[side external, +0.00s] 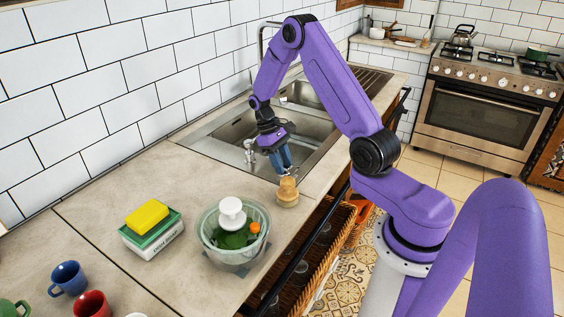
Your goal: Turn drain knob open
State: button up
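A small metal knob (250,150), which looks like the drain knob, stands upright on the near left rim of the steel sink (205,143). My gripper (281,169) points down over the near end of the sink, to the right of the knob. Its blue fingers look apart from the knob, and I see nothing held between them. The gap between the fingertips is too small to judge. The drain itself is hidden from this view.
A small wooden-topped jar (288,194) stands close below my fingers at the counter edge. A glass bowl (234,257) with vegetables and a white-handled piece stands nearer. A yellow sponge (147,215) lies on a box. The faucet (263,40) rises behind my arm.

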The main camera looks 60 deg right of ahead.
jog(key=v, duration=1.7)
jog(key=shift+r, duration=0.25)
